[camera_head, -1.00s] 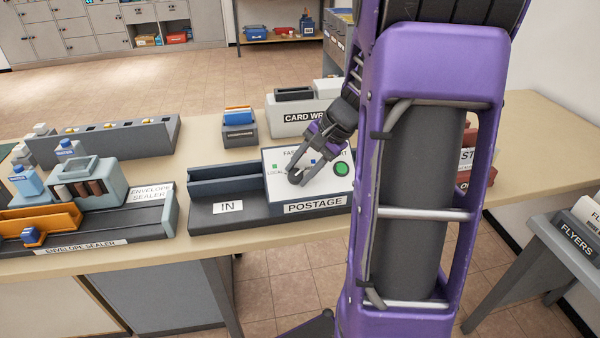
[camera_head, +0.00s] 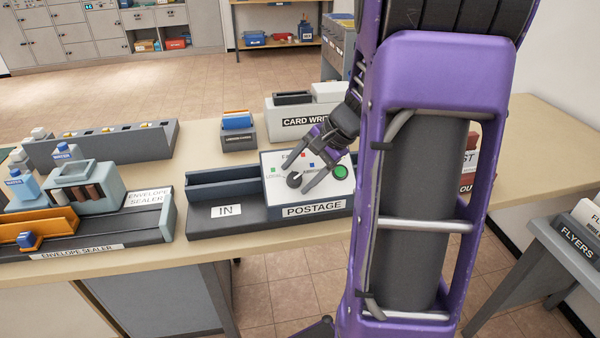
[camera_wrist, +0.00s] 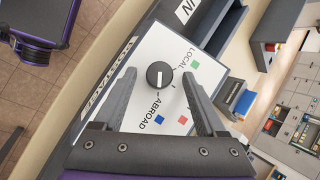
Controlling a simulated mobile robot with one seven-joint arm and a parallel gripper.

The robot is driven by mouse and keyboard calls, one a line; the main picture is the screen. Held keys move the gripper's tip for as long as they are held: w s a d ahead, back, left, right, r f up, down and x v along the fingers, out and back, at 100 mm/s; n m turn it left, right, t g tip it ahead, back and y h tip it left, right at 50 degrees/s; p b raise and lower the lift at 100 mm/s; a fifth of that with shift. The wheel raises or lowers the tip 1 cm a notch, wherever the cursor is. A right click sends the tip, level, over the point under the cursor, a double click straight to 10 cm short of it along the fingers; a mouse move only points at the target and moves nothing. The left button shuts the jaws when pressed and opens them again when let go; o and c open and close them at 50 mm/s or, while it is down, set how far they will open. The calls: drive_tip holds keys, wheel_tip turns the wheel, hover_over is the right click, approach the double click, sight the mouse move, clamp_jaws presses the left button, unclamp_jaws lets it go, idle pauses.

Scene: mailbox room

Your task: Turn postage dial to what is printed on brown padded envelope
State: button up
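The postage machine (camera_head: 275,189) stands on the table with a white sloped top. Its dark round dial (camera_head: 294,180) also shows in the wrist view (camera_wrist: 160,75), with a white pointer line running roughly up and down the picture, towards the ABROAD side. LOCAL (camera_wrist: 184,53) is by a green square, ABROAD (camera_wrist: 151,113) by a blue one; a red square (camera_wrist: 182,120) lies below. My gripper (camera_head: 297,174) is open at the dial; in the wrist view its fingertips (camera_wrist: 160,73) are apart on either side of it, with gaps. No brown padded envelope is visible.
A green button (camera_head: 341,172) is on the machine's right side. The IN tray (camera_head: 222,220) adjoins its left. The card writer (camera_head: 300,121) and a small holder (camera_head: 239,138) stand behind. The envelope sealer (camera_head: 100,230) is further left.

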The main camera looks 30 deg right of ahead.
drive_tip(key=shift+r, duration=0.1)
drive_tip(key=p+v, duration=0.2)
drive_tip(key=v, duration=1.5)
drive_tip(key=shift+s, duration=0.15)
drive_tip(key=shift+r, duration=0.1)
